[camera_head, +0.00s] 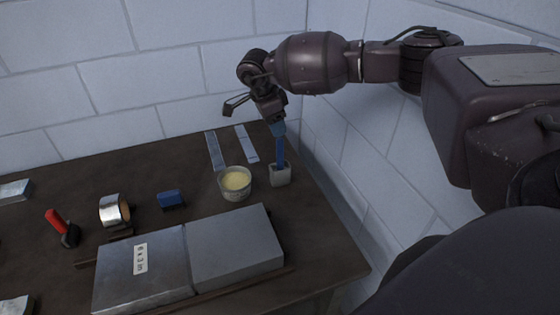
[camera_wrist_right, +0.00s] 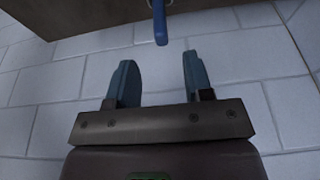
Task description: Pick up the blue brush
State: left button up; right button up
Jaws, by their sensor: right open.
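A blue brush (camera_head: 280,153) stands upright in a small pale holder (camera_head: 280,176) at the right end of the table; its lower end is hidden in the holder. My right gripper (camera_head: 278,128) is just above the top of its handle. In the right wrist view, the two fingers of the right gripper (camera_wrist_right: 157,82) are apart with nothing between them. The blue handle (camera_wrist_right: 160,22) shows beyond the fingertips, roughly in line with the gap. My left gripper is not in view.
A cup of pale paste (camera_head: 236,181) stands left of the holder. Metal sheets (camera_head: 235,245), a tape roll (camera_head: 114,211), a small blue block-like item (camera_head: 171,199) and a red-handled tool (camera_head: 57,222) lie on the dark table (camera_head: 315,235). White block walls are behind and to the right.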

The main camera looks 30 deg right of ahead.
aim_at(279, 139)
jog(key=p+x, duration=0.1)
jog(key=x, duration=0.7)
jog(key=shift+w+a+f, duration=0.1)
jog(key=shift+w+f, duration=0.05)
jog(key=shift+c, duration=0.3)
grip_shut()
